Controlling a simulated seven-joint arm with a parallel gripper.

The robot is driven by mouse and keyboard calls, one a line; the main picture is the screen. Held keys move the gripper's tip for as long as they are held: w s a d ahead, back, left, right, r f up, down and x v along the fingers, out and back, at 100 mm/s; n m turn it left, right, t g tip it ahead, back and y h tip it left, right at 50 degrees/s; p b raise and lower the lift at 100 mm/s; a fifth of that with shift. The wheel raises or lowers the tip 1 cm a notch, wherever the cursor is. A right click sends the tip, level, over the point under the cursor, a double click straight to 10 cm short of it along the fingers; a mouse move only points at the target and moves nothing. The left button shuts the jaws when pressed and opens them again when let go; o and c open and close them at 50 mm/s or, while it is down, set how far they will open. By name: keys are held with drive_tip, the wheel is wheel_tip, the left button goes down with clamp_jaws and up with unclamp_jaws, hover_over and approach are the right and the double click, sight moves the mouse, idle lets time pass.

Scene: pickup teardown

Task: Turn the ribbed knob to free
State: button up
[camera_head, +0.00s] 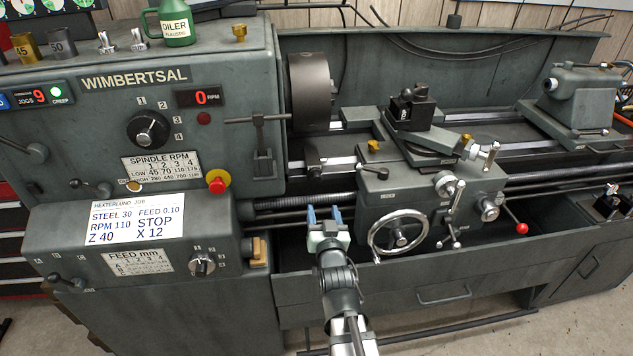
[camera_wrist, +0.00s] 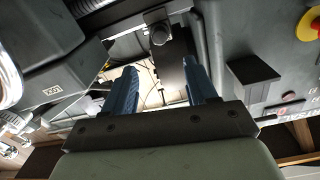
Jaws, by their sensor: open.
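My gripper (camera_head: 324,212) is open and empty in front of the lathe, left of the handwheel (camera_head: 398,233). Its two blue fingers stand apart in the wrist view (camera_wrist: 158,66). Several knobs show in the head view: a black dial knob (camera_head: 148,130) with marks 1 to 4, a feed selector knob (camera_head: 202,263), and a round metal knob (camera_head: 490,208) on the carriage apron. I cannot tell which is the ribbed one, and no "free" mark is readable. My gripper touches none of them.
A red stop button (camera_head: 217,182) sits on the headstock. The chuck (camera_head: 309,92) and tool post (camera_head: 412,108) are above my gripper. A red-tipped lever (camera_head: 521,228) sticks out at the right of the apron. The space just around my gripper looks clear.

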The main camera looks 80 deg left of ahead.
sight(317, 181)
drive_tip(key=a, duration=1.3)
drive_tip(key=shift+w+a, duration=0.15)
drive_tip(key=shift+a, duration=0.25)
drive_tip(key=c, duration=1)
